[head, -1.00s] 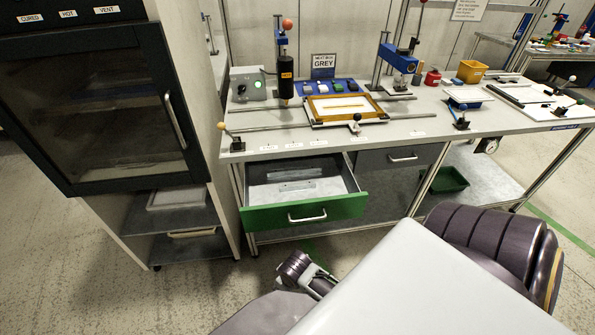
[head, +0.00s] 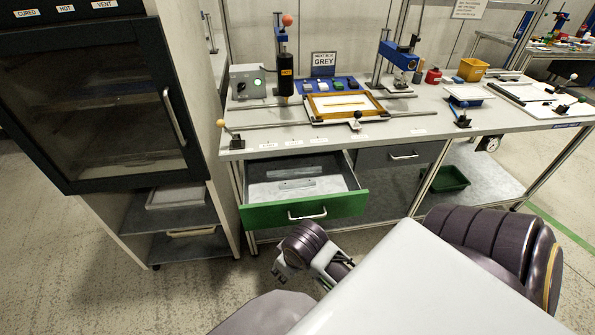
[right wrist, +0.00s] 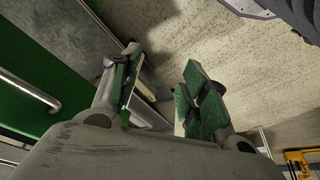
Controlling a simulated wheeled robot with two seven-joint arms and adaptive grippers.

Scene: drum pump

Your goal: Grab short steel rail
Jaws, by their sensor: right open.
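The green-fronted drawer (head: 258,216) under the bench is pulled open. Two thin steel rails lie on its pale floor: a rear rail (head: 291,173) and a front rail (head: 297,184) that looks shorter. My right gripper (head: 283,271) is in front of and below the drawer front, apart from it and from the rails. In the right wrist view the right gripper (right wrist: 158,88) has its two green-padded fingers spread, with nothing between them. The green drawer front and its handle (right wrist: 30,90) show at the left there. The rails are not visible in that view. My left gripper is not in view.
A dark-doored cabinet (head: 90,110) stands close left of the drawer. A closed grey drawer (head: 400,156) is at its right. The bench top (head: 250,143) above holds a framed tray (head: 343,106) and presses. The floor before the drawer is clear.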

